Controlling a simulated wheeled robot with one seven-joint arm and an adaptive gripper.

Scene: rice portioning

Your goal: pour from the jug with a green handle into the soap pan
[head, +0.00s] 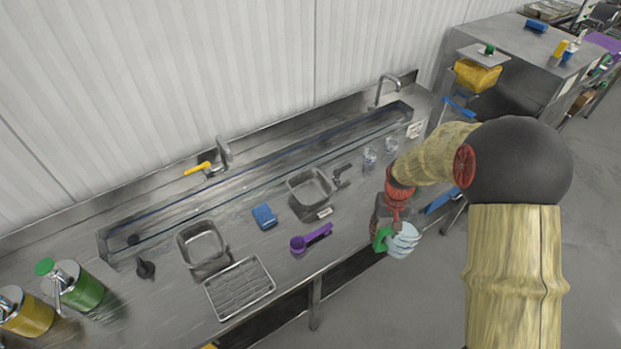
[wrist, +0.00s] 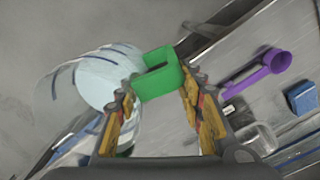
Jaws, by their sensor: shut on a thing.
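The clear jug (head: 404,241) has a green handle (head: 382,239) and hangs off the counter's front edge, over the floor. My gripper (head: 388,222) is shut on the handle. In the wrist view the green handle (wrist: 158,75) sits between the fingers, and the jug's clear body (wrist: 70,85) with pale blue contents is at the left. Two square steel pans are on the counter: a left pan (head: 202,243) and a right pan (head: 312,188). A small label (head: 324,212) lies by the right pan. I cannot read it, so I cannot tell which is the soap pan.
A purple scoop (head: 311,238), a blue sponge (head: 264,216) and a wire rack (head: 240,287) lie on the counter. Two clear glasses (head: 370,158) stand near its right end. Green (head: 80,285) and yellow (head: 27,313) dispensers stand at the left. A trough with taps runs behind.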

